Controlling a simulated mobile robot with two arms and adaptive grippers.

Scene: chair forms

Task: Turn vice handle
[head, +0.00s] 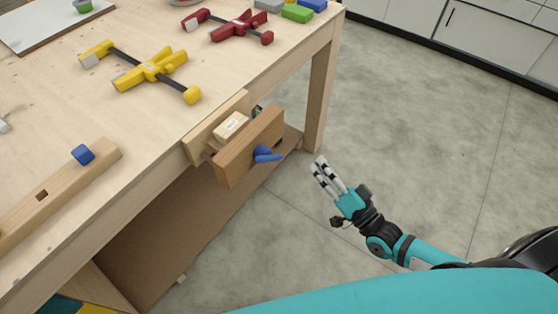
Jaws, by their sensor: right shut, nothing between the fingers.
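A wooden vice (247,148) is fixed to the front edge of the workbench, near its right end. A pale wooden block (231,126) sits between its jaws. The blue vice handle (267,154) sticks out from the front face of the outer jaw. My right gripper (321,167) is to the right of the handle and a little lower in the picture, over the floor. It is shut and empty, apart from the handle, with its fingers pointing up and left. My left gripper is not in view.
The workbench (130,130) carries a yellow clamp (149,71), a dark red clamp (237,26), and small green and blue blocks at the back. A wooden bar with a blue peg (83,154) lies at the left. Bare floor (430,130) is open right of the bench.

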